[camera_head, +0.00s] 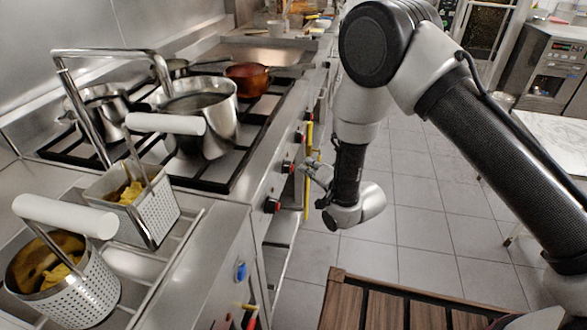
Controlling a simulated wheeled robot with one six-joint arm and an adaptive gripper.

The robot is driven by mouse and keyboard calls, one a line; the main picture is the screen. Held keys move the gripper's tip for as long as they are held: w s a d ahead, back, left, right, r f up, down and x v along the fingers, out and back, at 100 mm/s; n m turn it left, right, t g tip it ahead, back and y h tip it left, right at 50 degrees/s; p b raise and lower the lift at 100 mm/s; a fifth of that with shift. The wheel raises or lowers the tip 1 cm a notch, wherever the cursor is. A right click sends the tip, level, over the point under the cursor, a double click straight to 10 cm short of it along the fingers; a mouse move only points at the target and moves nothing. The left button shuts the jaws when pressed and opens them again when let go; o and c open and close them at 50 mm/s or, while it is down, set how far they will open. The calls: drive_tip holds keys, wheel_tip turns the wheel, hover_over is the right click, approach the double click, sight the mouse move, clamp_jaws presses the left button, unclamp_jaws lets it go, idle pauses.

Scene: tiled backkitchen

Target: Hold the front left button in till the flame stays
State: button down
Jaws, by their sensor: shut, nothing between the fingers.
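The stove's front panel (262,190) runs away from me along the left side of the aisle. Red and black knobs stick out of it: a nearest one (271,206), a second (287,167) and a third (298,138). Separate small buttons are too small to make out. My gripper (304,167) is shut and empty, its tips pointing left at the panel close beside the second knob. I cannot tell whether the tips touch the panel or a button. No flame shows; the pots and black grates hide most of the burners.
A large steel pot (215,135) and a copper pan (247,79) stand on the stove. Two fryer baskets (165,205) (85,297) with white handles hold yellow food in the near left. A yellow bar (308,180) hangs beside my gripper. The tiled floor (420,220) is open.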

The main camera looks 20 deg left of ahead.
drive_tip(key=shift+a, duration=0.1)
drive_tip(key=shift+a, duration=0.35)
drive_tip(key=shift+a, duration=0.3)
idle(3.9)
idle(1.3)
drive_tip(key=shift+d, duration=0.75)
drive_tip(key=shift+w+d, duration=0.15)
drive_tip(key=shift+d, duration=2.35)
